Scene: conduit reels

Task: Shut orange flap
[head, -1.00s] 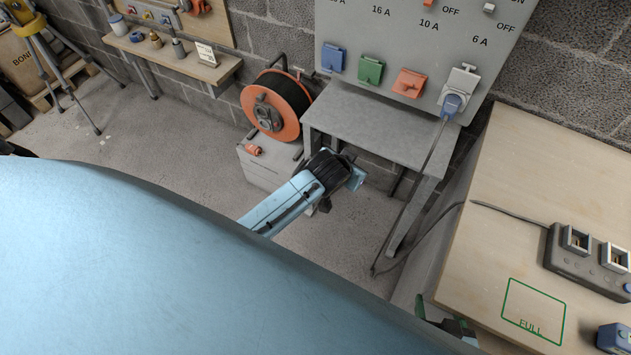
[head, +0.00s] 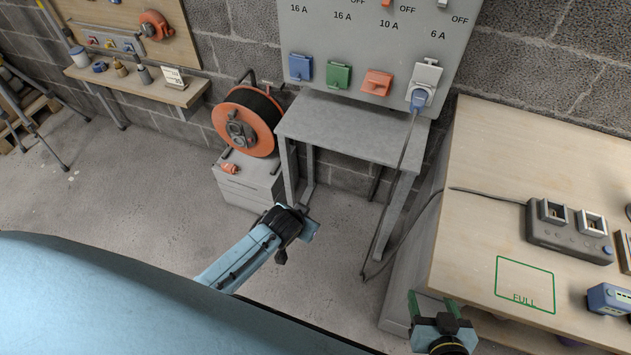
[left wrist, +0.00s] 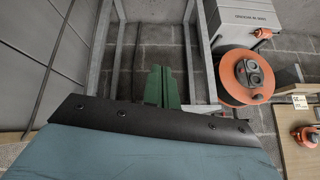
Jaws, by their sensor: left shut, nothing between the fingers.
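The orange flap (head: 377,82) is on the grey wall panel under the 10 A label, between the green flap (head: 338,75) and the grey socket with a blue plug (head: 419,98). It hangs over its socket; I cannot tell whether it is fully closed. My left arm reaches over the floor in front of the metal table, well below and left of the flap. The left gripper's green fingers (left wrist: 161,87) are together and empty in the left wrist view. My right gripper (head: 433,304) is open and empty beside the wooden bench, far below the flap.
A grey metal table (head: 350,129) stands under the panel. An orange cable reel (head: 238,128) sits on a grey box to its left. A cable hangs from the blue plug to the floor and toward the wooden bench (head: 500,160). The floor between is clear.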

